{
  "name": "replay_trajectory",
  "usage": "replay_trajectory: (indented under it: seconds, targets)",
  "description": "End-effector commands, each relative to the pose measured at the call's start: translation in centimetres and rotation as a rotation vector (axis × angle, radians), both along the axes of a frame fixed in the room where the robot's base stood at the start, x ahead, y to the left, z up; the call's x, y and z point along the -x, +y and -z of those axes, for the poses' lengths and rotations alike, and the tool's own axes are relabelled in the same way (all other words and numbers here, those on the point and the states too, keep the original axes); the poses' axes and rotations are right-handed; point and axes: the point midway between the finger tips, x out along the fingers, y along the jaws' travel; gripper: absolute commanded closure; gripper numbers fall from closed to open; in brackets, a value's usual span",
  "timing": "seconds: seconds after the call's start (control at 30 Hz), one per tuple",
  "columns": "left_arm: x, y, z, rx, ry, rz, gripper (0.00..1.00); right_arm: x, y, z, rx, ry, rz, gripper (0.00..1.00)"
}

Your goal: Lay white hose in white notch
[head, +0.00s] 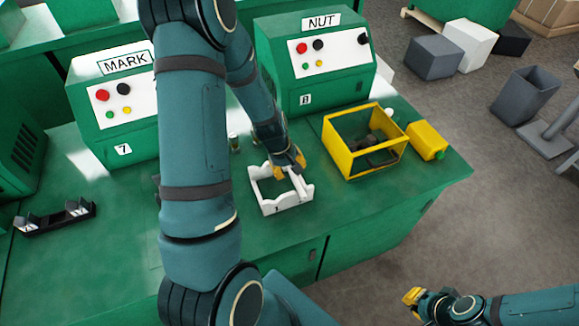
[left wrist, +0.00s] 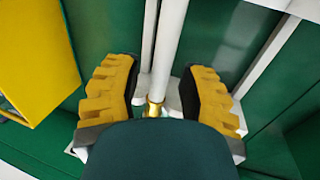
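A white open frame (head: 282,205) with notched end walls stands on the green bench. In the left wrist view, a white hose (left wrist: 169,45) with a brass end runs down between the fingers of my left gripper (left wrist: 160,95). The fingers are apart, with a gap on each side of the hose. White frame parts (left wrist: 172,100) show beside the brass end; I cannot tell whether the hose is seated in a notch. In the head view my left gripper (head: 290,164) is at the frame's back side and hides the hose. My right gripper (head: 413,297) is low at the right, away from the bench.
A yellow open-sided bin (head: 349,167) with dark parts stands right of the frame, beside a yellow container (head: 427,140). Green machines labelled MARK (head: 115,105) and NUT (head: 318,60) stand behind. A black rack (head: 55,218) lies at the left. The bench front is clear.

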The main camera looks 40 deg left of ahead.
Motion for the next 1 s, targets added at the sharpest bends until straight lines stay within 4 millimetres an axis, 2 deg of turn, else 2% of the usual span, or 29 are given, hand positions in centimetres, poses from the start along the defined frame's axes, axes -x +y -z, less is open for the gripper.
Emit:
replay_trajectory:
  seconds: [0.17,0.27,0.37,0.7,0.83,1.0]
  targets:
    - [0.0,0.0,-0.1,0.000,0.000,0.000,0.59,0.0,0.0,0.0,0.000,-0.001,0.000,1.00]
    - [0.1,0.1,-0.9,-0.002,-0.003,0.000,0.59,0.0,0.0,0.0,0.000,-0.001,0.000,1.00]
    - [0.4,0.3,-2.3,-0.003,-0.005,0.002,0.59,0.0,0.0,0.0,0.000,-0.001,0.000,1.00]
    - [1.8,1.0,-8.8,-0.001,-0.006,0.002,0.59,0.0,0.0,0.0,0.000,0.000,0.000,1.00]
    - [2.3,1.2,-10.4,-0.001,-0.004,0.002,0.59,0.0,0.0,0.0,0.000,0.000,0.000,1.00]
    - [2.6,1.4,-11.5,0.000,-0.001,0.002,0.59,0.0,0.0,0.0,0.000,0.000,0.000,1.00]
